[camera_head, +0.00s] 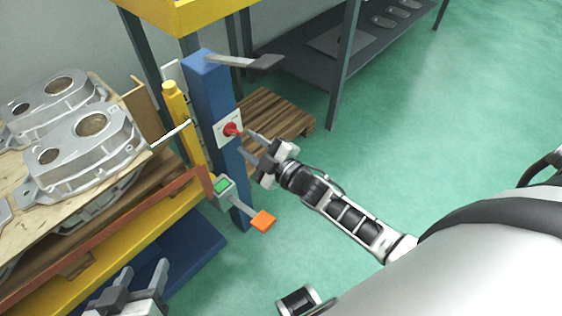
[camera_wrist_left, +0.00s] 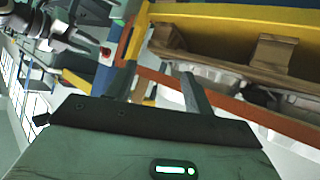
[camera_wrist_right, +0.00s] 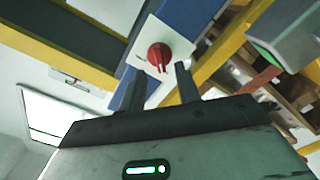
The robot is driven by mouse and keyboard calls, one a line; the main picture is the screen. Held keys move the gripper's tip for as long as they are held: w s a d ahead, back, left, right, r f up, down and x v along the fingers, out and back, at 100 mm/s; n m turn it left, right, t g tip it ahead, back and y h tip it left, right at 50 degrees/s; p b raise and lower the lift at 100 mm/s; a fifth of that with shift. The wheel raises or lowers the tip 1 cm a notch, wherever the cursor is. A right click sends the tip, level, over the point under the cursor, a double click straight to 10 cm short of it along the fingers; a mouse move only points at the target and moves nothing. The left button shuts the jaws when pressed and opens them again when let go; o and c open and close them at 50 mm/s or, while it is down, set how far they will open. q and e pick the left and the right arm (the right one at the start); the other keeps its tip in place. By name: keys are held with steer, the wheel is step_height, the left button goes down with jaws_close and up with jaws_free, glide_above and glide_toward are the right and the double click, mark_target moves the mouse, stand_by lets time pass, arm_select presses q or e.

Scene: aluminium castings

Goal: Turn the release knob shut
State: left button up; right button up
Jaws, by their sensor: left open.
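The red release knob (camera_head: 232,129) sits on a white plate on the blue post (camera_head: 215,110). In the right wrist view the knob (camera_wrist_right: 158,55) shows just ahead of and between the two fingertips. My right gripper (camera_head: 246,145) is open in front of the knob, its fingers pointing at it. I cannot tell whether a finger touches the knob. My left gripper (camera_head: 144,268) is open and empty at the lower left, below the casting shelf and away from the knob. The knob (camera_wrist_left: 105,52) also shows small in the left wrist view.
Aluminium castings (camera_head: 85,143) lie on a wooden board at the left. A grey lever (camera_head: 245,61) sticks out above the knob. An orange pedal (camera_head: 263,221) and a green-screened box (camera_head: 223,186) are below it. A wooden pallet (camera_head: 270,118) stands behind; green floor is clear at right.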

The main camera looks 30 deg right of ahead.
arm_select(q)
steer(key=r, duration=0.1)
steer(key=a+r+p, duration=0.1)
steer(key=r, duration=0.1)
steer(key=shift+s+t, duration=0.1)
steer(key=shift+t, duration=0.3)
arm_select(e)
steer(key=v, duration=1.2)
arm_select(q)
steer(key=shift+d, duration=0.1)
steer(key=shift+g+y, duration=0.5)
steer(key=shift+g, duration=0.1)
steer(key=r+p, duration=0.1)
steer(key=p, duration=0.2)
steer(key=r+p, duration=0.2)
steer(key=p, duration=0.2)
steer(key=a+r+p, duration=0.1)
steer(key=r+p, duration=0.1)
steer(key=p, duration=0.2)
steer(key=shift+s, duration=0.2)
arm_select(e)
steer(key=s+a+r+m+g+h, duration=0.2)
steer(key=s+a+r+m+g, duration=0.4)
steer(key=r+m, duration=0.5)
steer(key=s+a, duration=0.1)
steer(key=s, duration=0.1)
steer(key=shift+s+a+r+h, duration=0.15)
steer(key=shift+s+r+h, duration=0.05)
steer(key=shift+s+h, duration=0.1)
